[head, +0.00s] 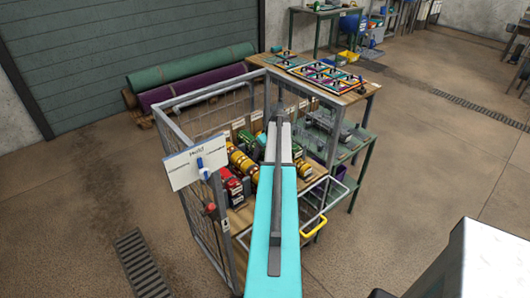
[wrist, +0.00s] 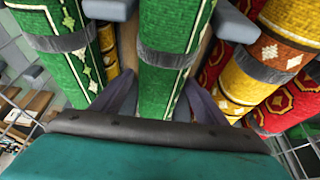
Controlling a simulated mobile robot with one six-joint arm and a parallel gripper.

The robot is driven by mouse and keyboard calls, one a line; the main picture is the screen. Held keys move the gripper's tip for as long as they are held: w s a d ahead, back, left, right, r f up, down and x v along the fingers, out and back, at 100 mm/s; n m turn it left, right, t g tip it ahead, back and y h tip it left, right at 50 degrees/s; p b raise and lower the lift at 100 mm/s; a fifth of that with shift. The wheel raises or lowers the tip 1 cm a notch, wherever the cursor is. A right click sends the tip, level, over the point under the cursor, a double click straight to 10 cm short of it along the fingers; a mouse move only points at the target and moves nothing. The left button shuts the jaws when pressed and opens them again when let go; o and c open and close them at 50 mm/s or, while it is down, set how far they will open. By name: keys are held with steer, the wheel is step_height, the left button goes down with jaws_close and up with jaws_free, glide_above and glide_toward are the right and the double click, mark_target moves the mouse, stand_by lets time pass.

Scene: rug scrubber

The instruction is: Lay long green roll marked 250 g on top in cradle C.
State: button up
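In the wrist view a green patterned roll (wrist: 160,98) with a grey band runs between the two fingers of my gripper (wrist: 160,84). The fingers stand apart, one on each side of it, and I see no clear grip. Another green roll (wrist: 62,75) with a grey band and cream diamonds lies to the left. No 250 g mark is readable on either. In the head view green rolls (head: 305,153) show beside my arm, which hides my gripper. I cannot tell which cradle is C.
Yellow rolls (head: 243,162) and red rolls (head: 232,186) lie nearby on the wooden deck. A grey wire cage (head: 197,200) with a white sign (head: 196,163) encloses the left side. A bench with colourful frames (head: 326,76) stands behind. Grey blocks (wrist: 236,22) flank the middle roll.

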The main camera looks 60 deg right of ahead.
steer(key=shift+r, duration=0.2)
steer(key=shift+b+v, duration=1.4)
steer(key=shift+v, duration=4.55)
